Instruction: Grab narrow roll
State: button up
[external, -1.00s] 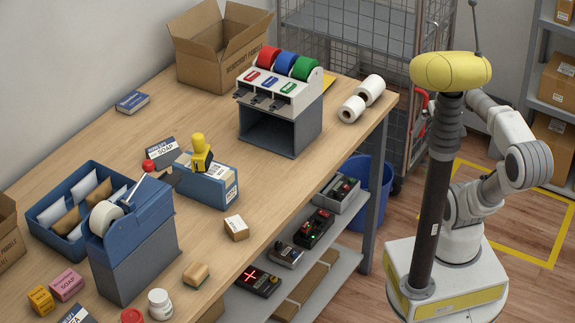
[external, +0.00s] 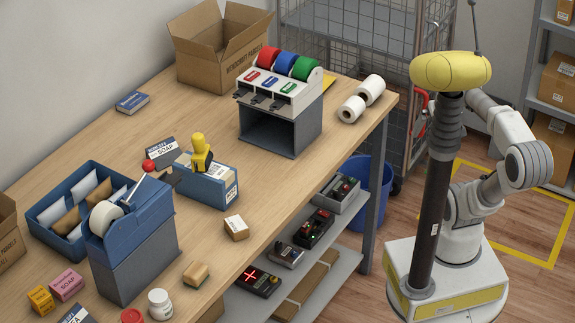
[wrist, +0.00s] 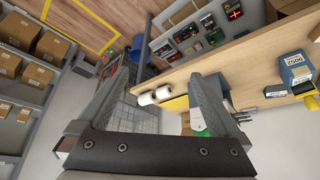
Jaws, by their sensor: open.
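Two white rolls lie side by side near the far right corner of the wooden counter: a front one (external: 352,109) and a back one (external: 371,90). In the wrist view the pair shows between my fingers, one roll on the left (wrist: 146,98) and one on the right (wrist: 164,92). They look alike in size, and I cannot tell which is the narrow one. My gripper (wrist: 155,80) is open and empty, its fingers spread wide, apart from the rolls. In the external view the gripper is hidden behind my column and head.
A tape dispenser with red, blue and green rolls (external: 281,100) stands left of the white rolls. A wire cage (external: 350,45) is behind the counter's end. A blue bin (external: 376,190) stands below. An open cardboard box (external: 222,55) sits at the back.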

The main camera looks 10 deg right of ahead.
dwell(0.3)
jog(key=w+a+f+m+g+y+b, duration=0.1)
jog(key=w+a+f+m+y, duration=0.1)
jog(key=w+m, duration=0.25)
jog(key=w+a+f+m+g+y+b, duration=0.1)
jog(key=w+a+f+m+y, duration=0.15)
jog(key=w, duration=0.35)
jog(key=m+t+y+b, duration=0.4)
jog(key=m+t+y, duration=0.15)
jog(key=m, duration=1.45)
send_near(361, 112)
jog(key=shift+t, duration=0.35)
jog(key=x, duration=0.7)
jog(key=shift+a+f, duration=0.35)
jog(key=shift+r+x, duration=0.15)
jog(key=shift+x, duration=1.2)
jog(key=shift+r+x, duration=0.15)
jog(key=shift+x, duration=1.25)
jog(key=shift+c, duration=0.3)
